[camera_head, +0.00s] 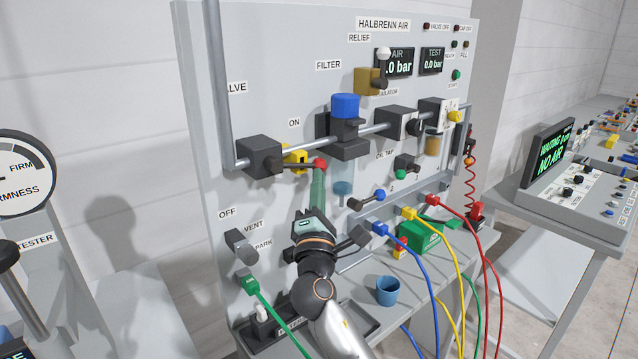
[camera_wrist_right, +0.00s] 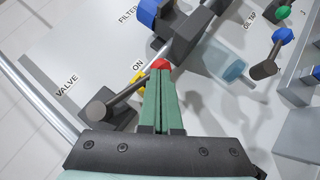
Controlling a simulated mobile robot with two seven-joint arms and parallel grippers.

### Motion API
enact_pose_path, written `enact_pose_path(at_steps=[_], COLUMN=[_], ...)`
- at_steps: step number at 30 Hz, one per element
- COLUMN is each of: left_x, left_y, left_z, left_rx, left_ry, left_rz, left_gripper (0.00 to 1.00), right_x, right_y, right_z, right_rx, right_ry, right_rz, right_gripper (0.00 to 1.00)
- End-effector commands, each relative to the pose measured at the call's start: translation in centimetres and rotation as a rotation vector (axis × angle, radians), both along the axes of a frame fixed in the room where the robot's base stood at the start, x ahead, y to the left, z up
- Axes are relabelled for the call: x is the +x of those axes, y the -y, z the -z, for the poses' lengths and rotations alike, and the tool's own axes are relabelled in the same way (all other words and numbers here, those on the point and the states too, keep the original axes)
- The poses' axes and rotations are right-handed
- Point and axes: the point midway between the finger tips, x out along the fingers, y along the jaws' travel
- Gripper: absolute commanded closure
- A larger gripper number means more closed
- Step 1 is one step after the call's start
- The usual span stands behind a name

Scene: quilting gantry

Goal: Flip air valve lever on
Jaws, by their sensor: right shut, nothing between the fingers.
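The air valve is a dark block (camera_head: 260,157) on the panel's left side, below the VALVE label. Its lever (camera_head: 296,165) sticks out to the right, near the ON label (camera_head: 294,122), and ends in a red knob (camera_head: 319,163). A yellow part (camera_head: 295,156) sits behind the lever. My right gripper (camera_head: 319,173) has green fingers, shut and empty, with their tips at the red knob. In the right wrist view the red knob (camera_wrist_right: 161,64) shows just past the fingertips (camera_wrist_right: 162,75); I cannot tell if they touch. My left gripper is out of view.
The blue-topped filter (camera_head: 345,106) and regulator (camera_head: 402,122) stand right of the valve along a grey pipe. Below are a blue-tipped lever (camera_head: 367,199), coloured hoses and a blue cup (camera_head: 388,291). The AIR display (camera_head: 396,62) reads .0 bar, its first digit hidden.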

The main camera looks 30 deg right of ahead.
Motion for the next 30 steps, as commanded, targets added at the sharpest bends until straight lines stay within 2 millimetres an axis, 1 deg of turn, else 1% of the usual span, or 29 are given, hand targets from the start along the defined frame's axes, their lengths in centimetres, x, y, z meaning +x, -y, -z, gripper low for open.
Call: enact_pose_path(at_steps=[3,6,10,15,20,30], left_x=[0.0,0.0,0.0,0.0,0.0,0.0], left_y=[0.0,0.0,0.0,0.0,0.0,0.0], left_z=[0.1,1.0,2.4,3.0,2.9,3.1], left_rx=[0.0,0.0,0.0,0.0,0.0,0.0], left_ry=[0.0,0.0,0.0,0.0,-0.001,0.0], left_rz=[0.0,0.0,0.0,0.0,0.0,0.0], left_gripper=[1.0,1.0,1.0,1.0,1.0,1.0], right_x=[0.0,0.0,0.0,0.1,0.1,0.1], right_y=[0.0,0.4,0.8,1.0,1.0,1.1], right_z=[0.0,-0.1,-1.0,-2.0,-2.3,-2.0], right_rx=[-0.006,-0.065,-0.189,-0.285,-0.291,-0.29], right_ry=[0.001,0.006,0.017,0.023,0.023,0.023], right_rz=[0.0,0.001,0.001,0.0,0.001,0.001], right_gripper=[1.0,1.0,1.0,1.0,1.0,1.0])
